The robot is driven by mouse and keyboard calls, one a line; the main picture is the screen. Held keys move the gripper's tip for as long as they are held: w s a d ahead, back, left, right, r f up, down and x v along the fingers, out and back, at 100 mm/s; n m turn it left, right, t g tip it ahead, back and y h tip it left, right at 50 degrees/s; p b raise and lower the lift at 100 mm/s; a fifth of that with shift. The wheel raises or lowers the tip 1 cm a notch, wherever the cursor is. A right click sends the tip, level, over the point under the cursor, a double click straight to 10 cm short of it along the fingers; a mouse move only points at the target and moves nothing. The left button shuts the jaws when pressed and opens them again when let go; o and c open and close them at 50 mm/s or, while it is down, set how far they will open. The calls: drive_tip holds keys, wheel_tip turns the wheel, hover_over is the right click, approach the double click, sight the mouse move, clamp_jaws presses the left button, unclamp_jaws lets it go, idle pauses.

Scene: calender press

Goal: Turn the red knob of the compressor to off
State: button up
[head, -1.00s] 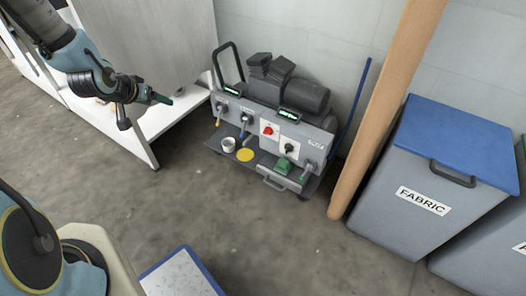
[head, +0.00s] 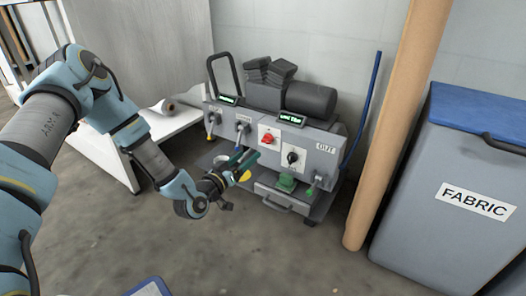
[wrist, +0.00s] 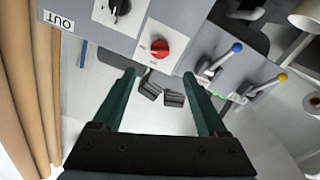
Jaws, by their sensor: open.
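The compressor (head: 318,150) is a grey machine with a dark motor on top. Its red knob (head: 267,139) sits on a white plate on the front panel. In the wrist view the red knob (wrist: 159,48) shows above the gap between my fingers, with a pale pointer mark on it. My gripper (head: 246,157) is in front of the panel, below and left of the red knob, and apart from it. In the wrist view my gripper (wrist: 160,85) has its two green fingers wide apart with nothing between them.
A black knob (head: 292,157) is right of the red one. Levers with blue (wrist: 237,47) and yellow (wrist: 282,77) tips are close by. A brown post (head: 385,140) and a grey FABRIC bin (head: 430,170) stand at right. Open floor (head: 270,255) lies in front.

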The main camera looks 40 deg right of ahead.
sight(265, 141)
drive_tip(key=b+x, duration=0.3)
drive_tip(key=x, duration=0.6)
drive_tip(key=shift+d+b, duration=0.2)
drive_tip(key=shift+b, duration=0.15)
drive_tip(key=shift+w+d, duration=0.2)
drive_tip(key=shift+d, duration=0.25)
clamp_jaws()
